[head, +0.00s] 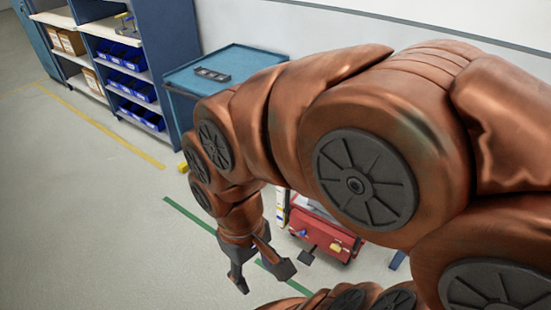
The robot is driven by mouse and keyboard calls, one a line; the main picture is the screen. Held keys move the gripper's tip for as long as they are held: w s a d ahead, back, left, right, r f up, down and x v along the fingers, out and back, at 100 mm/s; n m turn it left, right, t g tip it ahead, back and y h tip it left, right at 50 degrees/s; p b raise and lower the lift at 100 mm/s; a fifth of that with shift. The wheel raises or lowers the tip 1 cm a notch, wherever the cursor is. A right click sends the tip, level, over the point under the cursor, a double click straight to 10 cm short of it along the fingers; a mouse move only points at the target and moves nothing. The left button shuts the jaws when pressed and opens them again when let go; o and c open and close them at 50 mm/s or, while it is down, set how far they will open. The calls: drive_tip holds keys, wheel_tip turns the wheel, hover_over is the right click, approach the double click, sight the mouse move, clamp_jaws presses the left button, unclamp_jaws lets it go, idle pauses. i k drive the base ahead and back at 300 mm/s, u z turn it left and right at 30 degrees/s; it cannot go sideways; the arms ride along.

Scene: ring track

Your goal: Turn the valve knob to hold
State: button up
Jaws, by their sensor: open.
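A red box-like unit (325,231) stands low behind my arm, with small blue and yellow parts on its front. I cannot make out which part, if any, is the valve knob, or how it is set; my arm hides much of the unit. My gripper (262,275) points down, to the left of and nearer than the red unit. Its dark fingers are spread apart, with only floor visible between them. It appears apart from the unit.
A blue cabinet (218,62) with a dark item on top stands behind my arm. Shelving with blue bins (126,57) is at the upper left. Yellow (102,127) and green (192,217) lines mark the floor. Open floor (80,220) lies at the left.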

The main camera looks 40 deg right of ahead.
sight(335, 247)
drive_tip(key=z, duration=1.65)
drive_tip(key=k, duration=0.4)
drive_tip(key=u, duration=1.85)
